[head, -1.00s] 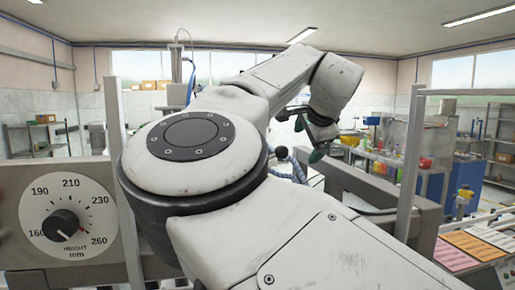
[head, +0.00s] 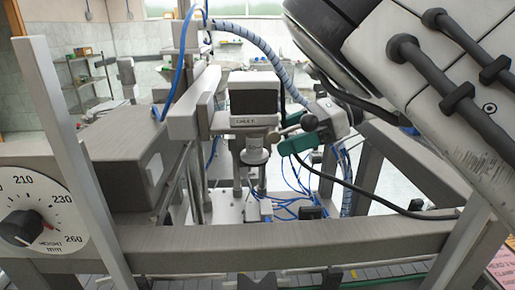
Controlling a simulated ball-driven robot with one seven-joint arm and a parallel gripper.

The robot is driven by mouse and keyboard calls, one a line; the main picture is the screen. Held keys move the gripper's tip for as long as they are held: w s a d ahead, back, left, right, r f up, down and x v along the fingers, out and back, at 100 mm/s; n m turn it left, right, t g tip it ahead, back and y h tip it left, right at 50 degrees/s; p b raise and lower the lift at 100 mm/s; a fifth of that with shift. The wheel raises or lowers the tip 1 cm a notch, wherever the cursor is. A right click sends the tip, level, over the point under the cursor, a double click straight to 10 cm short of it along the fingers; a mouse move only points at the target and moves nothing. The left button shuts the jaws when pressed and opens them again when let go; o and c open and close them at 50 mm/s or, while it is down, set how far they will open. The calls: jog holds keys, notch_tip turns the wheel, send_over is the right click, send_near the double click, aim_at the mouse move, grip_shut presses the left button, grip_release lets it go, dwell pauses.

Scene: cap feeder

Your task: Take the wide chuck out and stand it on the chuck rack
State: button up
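The chuck head (head: 254,98), a dark block with a light lower band lettered "CHUCK", hangs on the machine at the centre of the head view. A short grey round chuck (head: 255,151) sits upright under it; I cannot tell whether it is the wide one. A grey lever (head: 287,131) sticks out to the right of the head. My gripper (head: 304,133) comes in from the right, with green fingertips above and below the lever's end. Whether they touch or clamp the lever cannot be told. No chuck rack is recognisable in view.
A grey frame beam (head: 290,245) crosses the front, with a slanted post (head: 65,140) at left. A height dial (head: 35,215) is at lower left. Blue hoses (head: 290,205) and a corrugated conduit (head: 262,48) surround the machine. A pink sheet (head: 503,268) lies at lower right.

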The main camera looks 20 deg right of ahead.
aim_at(254, 148)
jog(key=x, duration=0.7)
jog(key=shift+f, duration=0.25)
jog(key=shift+w, duration=0.1)
jog(key=c, duration=1.2)
